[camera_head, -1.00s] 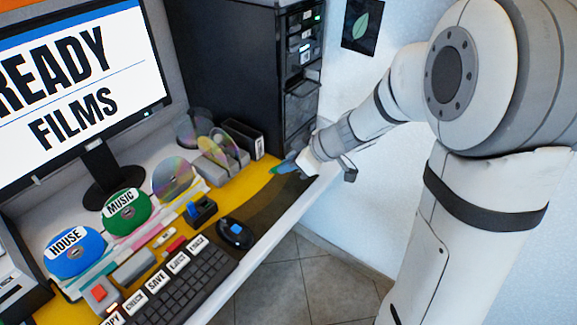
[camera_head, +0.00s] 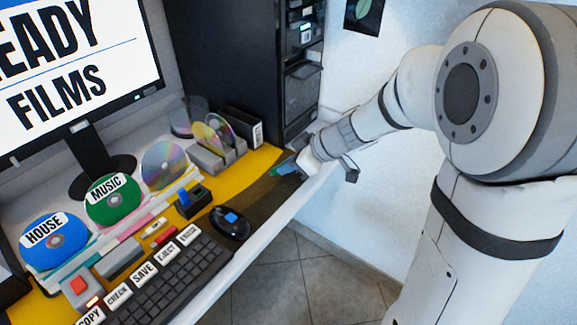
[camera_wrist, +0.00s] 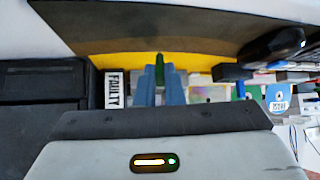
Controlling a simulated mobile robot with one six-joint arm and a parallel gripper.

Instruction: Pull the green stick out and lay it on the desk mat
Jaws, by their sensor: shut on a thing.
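My gripper (camera_head: 288,168) is at the right end of the desk, over or on the mat near its front edge. In the wrist view its two blue fingers (camera_wrist: 159,82) are shut on the green stick (camera_wrist: 159,61). Only the stick's tip shows between them, pointing away from the wrist; the rest is hidden. The desk mat (camera_head: 263,162) is yellow, with a dark area along its front. I cannot tell whether the stick touches the mat.
A disc rack (camera_head: 207,158) and a dark box (camera_head: 243,127) stand behind my gripper. The mouse (camera_head: 230,222) and keyboard (camera_head: 160,290) lie to the left. A tall dark cabinet (camera_head: 245,60) is at the back. The mat beside my gripper is clear.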

